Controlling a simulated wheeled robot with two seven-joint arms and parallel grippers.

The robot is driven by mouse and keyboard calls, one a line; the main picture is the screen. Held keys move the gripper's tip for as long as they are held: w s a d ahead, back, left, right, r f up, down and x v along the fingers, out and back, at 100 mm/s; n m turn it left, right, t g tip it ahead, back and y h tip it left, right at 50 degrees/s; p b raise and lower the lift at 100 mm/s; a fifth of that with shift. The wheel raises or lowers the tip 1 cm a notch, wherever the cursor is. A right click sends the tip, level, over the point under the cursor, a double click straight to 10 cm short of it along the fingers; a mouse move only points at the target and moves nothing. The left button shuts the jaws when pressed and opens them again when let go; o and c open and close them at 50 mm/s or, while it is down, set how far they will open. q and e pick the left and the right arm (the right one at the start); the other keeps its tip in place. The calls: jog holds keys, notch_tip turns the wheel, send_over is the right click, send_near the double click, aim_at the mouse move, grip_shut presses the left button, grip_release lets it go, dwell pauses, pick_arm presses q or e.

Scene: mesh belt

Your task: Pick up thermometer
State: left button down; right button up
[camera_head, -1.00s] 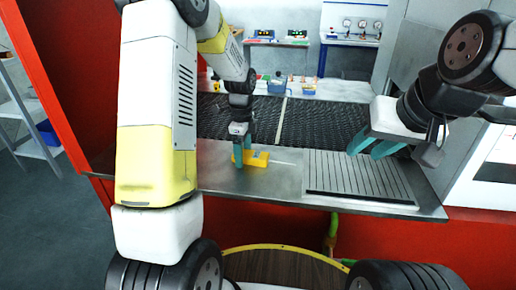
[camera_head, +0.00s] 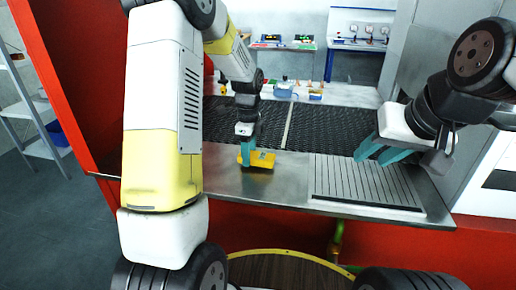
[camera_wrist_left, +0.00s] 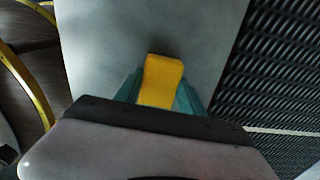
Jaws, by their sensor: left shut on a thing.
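A yellow object (camera_head: 262,160), which I take to be the thermometer, is at the metal counter near the mesh belt, with a small dark patch on its face. My left gripper (camera_head: 246,156) is shut on it. In the left wrist view the thermometer (camera_wrist_left: 161,82) sticks out between the teal fingers; its gripped part is hidden. It looks tilted; I cannot tell how far it is above the counter. My right gripper (camera_head: 378,154) is empty, its teal fingers apart, above the ribbed metal plate.
The dark mesh belt (camera_head: 325,131) runs behind the metal counter (camera_head: 220,181). The ribbed plate (camera_head: 365,185) lies at the right. Small blue bins (camera_head: 284,91) and other items stand on the white surface behind the belt. Bare counter lies around the thermometer.

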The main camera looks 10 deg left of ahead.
pick_arm(q)
notch_tip(320, 180, up, 2)
jog(key=shift+r, duration=0.25)
jog(key=s+d, duration=0.1)
jog(key=s, duration=0.4)
jog(key=s+d+r, duration=0.1)
jog(key=s, duration=0.4)
jog(key=s+d, duration=0.1)
jog(key=s, duration=0.4)
jog(key=shift+s+d+r, duration=0.2)
jog(key=shift+s, duration=0.15)
